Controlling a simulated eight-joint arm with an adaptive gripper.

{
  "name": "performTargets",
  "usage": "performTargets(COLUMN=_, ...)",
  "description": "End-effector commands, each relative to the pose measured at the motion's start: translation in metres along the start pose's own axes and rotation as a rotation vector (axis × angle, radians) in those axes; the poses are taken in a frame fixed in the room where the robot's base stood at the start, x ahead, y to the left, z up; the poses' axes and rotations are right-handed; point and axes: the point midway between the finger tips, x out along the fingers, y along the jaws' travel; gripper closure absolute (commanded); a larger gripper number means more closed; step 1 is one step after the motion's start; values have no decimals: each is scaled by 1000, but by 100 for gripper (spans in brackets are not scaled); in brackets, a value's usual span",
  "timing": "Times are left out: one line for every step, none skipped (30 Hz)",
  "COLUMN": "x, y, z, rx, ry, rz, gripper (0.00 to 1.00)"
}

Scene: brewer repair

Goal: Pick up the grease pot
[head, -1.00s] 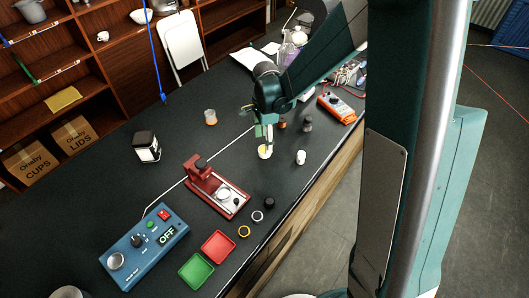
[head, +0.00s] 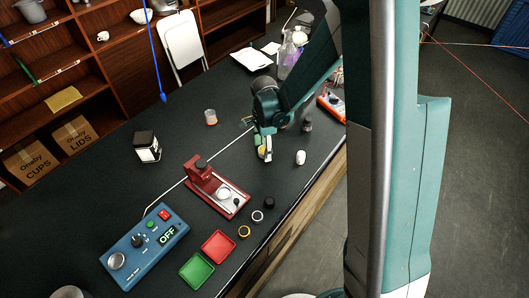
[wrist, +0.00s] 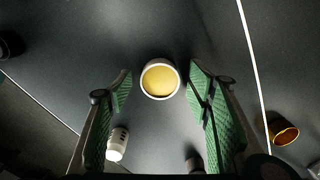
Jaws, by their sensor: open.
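The grease pot, a small round white pot with yellow contents, shows whole in the wrist view (wrist: 159,79). It stands on the dark bench, between the lines of my two fingers and near their tips. My gripper (wrist: 160,86) is open, with green-padded fingers on either side of the pot and dark gaps to it. In the head view my gripper (head: 264,150) points down over the pot's place and its fingers largely hide the pot. I cannot tell the exact height of the fingertips above the bench.
An amber jar (head: 210,117) is behind left. A red press (head: 216,188) stands in front left, with a black knob (head: 269,202) near the bench edge.

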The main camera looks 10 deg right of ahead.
Motion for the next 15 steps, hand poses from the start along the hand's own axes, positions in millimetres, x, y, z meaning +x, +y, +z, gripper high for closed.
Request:
performTargets(x=0, y=0, z=0, rx=0, ry=0, rz=0, gripper=50)
performTargets(x=0, y=0, z=0, rx=0, ry=0, rz=0, gripper=50)
performTargets(x=0, y=0, z=0, rx=0, ry=0, rz=0, gripper=50)
performTargets(x=0, y=0, z=0, rx=0, ry=0, rz=0, gripper=50)
performTargets(x=0, y=0, z=0, rx=0, ry=0, rz=0, gripper=50)
performTargets(x=0, y=0, z=0, rx=0, ry=0, rz=0, gripper=50)
performTargets(x=0, y=0, z=0, rx=0, ry=0, rz=0, gripper=50)
performTargets(x=0, y=0, z=0, rx=0, ry=0, rz=0, gripper=50)
performTargets(x=0, y=0, z=0, rx=0, ry=0, rz=0, gripper=50)
performTargets(x=0, y=0, z=0, rx=0, ry=0, rz=0, gripper=50)
performTargets(x=0, y=0, z=0, rx=0, ry=0, rz=0, gripper=50)
performTargets(x=0, y=0, z=0, rx=0, ry=0, rz=0, gripper=50)
performTargets(x=0, y=0, z=0, rx=0, ry=0, rz=0, gripper=50)
performTargets(x=0, y=0, z=0, rx=0, ry=0, rz=0, gripper=50)
performTargets(x=0, y=0, z=0, rx=0, ry=0, rz=0, gripper=50)
